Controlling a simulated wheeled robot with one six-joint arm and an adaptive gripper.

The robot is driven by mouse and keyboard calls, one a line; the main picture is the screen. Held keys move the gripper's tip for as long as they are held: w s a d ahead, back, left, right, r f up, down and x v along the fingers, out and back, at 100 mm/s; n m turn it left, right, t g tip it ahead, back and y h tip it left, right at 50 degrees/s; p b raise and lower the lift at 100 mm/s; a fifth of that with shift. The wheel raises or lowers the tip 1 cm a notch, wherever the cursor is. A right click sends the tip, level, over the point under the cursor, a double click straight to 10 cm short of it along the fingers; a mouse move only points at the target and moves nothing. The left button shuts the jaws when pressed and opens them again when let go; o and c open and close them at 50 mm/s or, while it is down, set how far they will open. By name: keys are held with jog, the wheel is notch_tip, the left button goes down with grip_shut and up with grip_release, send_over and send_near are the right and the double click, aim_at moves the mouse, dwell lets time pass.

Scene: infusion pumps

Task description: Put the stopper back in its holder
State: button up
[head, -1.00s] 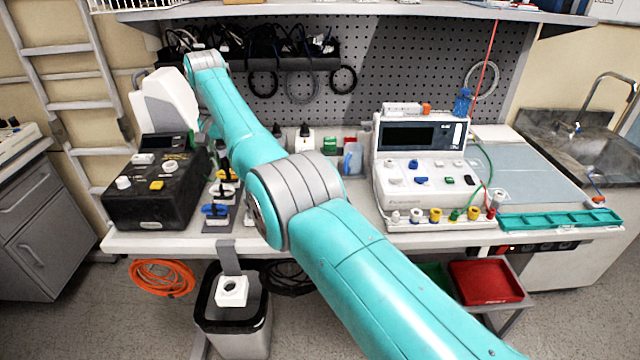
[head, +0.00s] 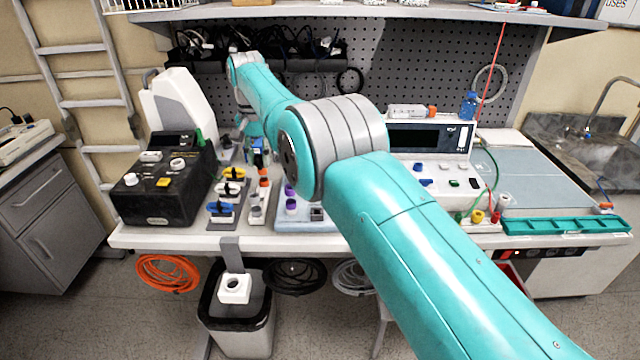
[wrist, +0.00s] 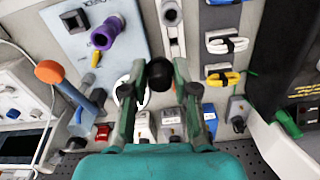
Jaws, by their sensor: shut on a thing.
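My gripper (wrist: 160,90) is shut on a small dark, rounded piece (wrist: 160,74), seemingly the stopper, seen end-on between the fingertips in the wrist view. The strip also shows in the head view (head: 259,203). Whether the held piece touches anything is unclear.
A plate with purple fittings (head: 291,206) lies right of the strip. Clips with yellow and blue levers (head: 226,199) lie left of it, beside a black pump (head: 163,185). Small bottles and boxes stand behind. A white pump (head: 430,165) is partly behind my arm.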

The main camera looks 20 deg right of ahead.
jog(key=shift+s+d+m, duration=0.1)
jog(key=shift+d+m, duration=0.2)
jog(key=shift+d, duration=0.55)
